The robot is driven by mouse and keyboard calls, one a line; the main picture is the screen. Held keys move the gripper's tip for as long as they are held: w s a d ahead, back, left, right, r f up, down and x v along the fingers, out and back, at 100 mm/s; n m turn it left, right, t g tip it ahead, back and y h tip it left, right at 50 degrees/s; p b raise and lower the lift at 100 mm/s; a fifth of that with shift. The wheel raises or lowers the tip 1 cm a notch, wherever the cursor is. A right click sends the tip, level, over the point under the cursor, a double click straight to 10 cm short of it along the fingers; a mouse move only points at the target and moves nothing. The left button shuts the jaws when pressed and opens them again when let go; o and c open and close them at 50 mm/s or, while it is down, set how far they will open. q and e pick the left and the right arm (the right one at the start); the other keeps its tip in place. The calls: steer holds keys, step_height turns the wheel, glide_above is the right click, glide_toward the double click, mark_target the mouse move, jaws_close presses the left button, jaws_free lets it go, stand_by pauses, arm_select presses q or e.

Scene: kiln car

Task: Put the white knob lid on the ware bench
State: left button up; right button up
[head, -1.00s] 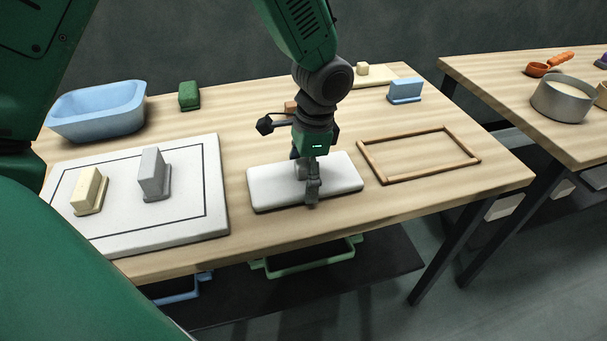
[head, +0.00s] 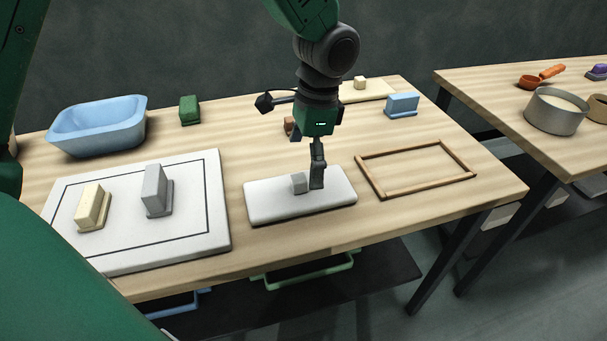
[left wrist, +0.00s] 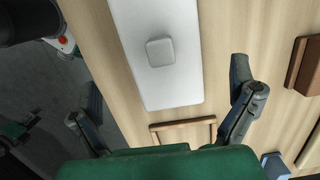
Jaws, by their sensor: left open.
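The white knob lid (head: 265,206) is a flat pale slab with a small square knob (head: 298,184) on top. It lies flat on the near wooden table (head: 410,215), left of the wooden frame. In the left wrist view the lid (left wrist: 178,88) and its knob (left wrist: 160,51) show from above. My left gripper (head: 317,180) is open and empty, just right of the knob in the head view. In the left wrist view its two fingers (left wrist: 165,108) are spread wide, with the knob beyond their tips. I cannot tell which table is the ware bench. My right gripper is out of view.
A white board (head: 120,255) holds cream (head: 92,208) and grey (head: 155,190) blocks. A blue tub (head: 97,128), green block (head: 189,110) and blue block (head: 402,104) stand behind. A wooden frame (head: 415,188) lies empty. A second table (head: 480,88) holds a metal pot (head: 555,112).

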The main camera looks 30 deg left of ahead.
arm_select(q)
steer(key=r, duration=0.3)
steer(key=shift+w+r+p, duration=0.25)
steer(key=shift+r+p, duration=0.05)
steer(key=shift+r, duration=0.1)
steer(key=shift+d+r, duration=0.25)
steer(key=shift+d, duration=0.05)
steer(key=shift+a, duration=0.15)
